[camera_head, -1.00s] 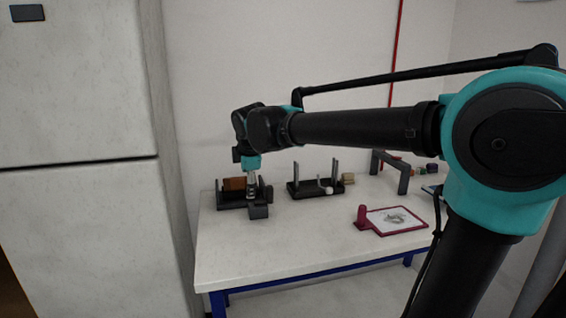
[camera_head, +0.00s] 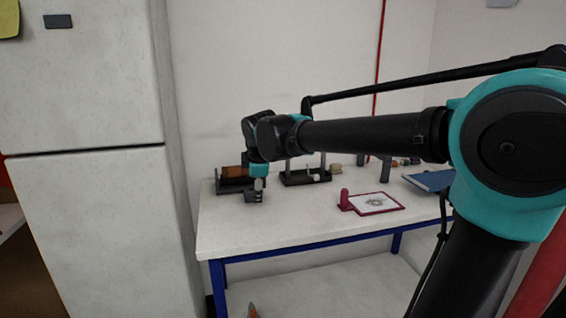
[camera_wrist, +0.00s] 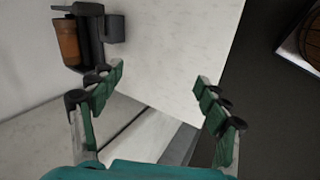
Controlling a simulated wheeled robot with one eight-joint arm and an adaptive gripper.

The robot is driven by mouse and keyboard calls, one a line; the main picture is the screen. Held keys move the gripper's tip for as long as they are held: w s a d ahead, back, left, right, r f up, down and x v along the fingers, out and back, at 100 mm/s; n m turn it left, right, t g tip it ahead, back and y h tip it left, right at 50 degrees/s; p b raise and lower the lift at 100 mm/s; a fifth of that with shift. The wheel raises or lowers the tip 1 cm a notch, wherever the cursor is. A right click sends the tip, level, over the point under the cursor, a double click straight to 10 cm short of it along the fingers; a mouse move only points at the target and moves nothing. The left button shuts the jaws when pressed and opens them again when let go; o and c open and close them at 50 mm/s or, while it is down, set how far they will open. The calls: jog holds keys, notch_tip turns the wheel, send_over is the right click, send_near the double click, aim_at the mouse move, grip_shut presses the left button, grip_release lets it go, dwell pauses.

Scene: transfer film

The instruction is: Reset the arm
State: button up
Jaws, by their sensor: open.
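My gripper (camera_wrist: 158,82) is open and empty in the wrist view, its two green fingers spread wide over the white tabletop (camera_wrist: 170,40) and its edge. In the head view my gripper (camera_head: 256,190) hangs at the left end of the white table (camera_head: 260,225), in front of a dark holder (camera_head: 236,188) with a brown roll (camera_head: 234,172). In the wrist view the holder (camera_wrist: 93,40) and the brown roll (camera_wrist: 66,42) lie at the upper left, apart from the fingers.
A second dark stand (camera_head: 306,178) with uprights is partly hidden by my arm. A red-framed board (camera_head: 375,203) and a blue item (camera_head: 430,180) lie to the right. A tall white cabinet (camera_head: 90,210) stands left of the table. The table's front is clear.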

jog(key=s+d+f+m+h, duration=0.1)
jog(key=s+d+f+m, duration=0.25)
jog(key=d+f, duration=0.35)
jog(key=s+d+f+m, duration=0.2)
jog(key=d+f+m, duration=0.3)
jog(key=d, duration=0.3)
jog(key=s+d+f+m+g, duration=0.1)
jog(key=s+d+f+m, duration=1)
jog(key=s, duration=0.4)
notch_tip(320, 180, down, 2)
jog(key=shift+d+f+g, duration=0.1)
jog(key=shift+d+g, duration=0.2)
jog(key=shift+d, duration=0.2)
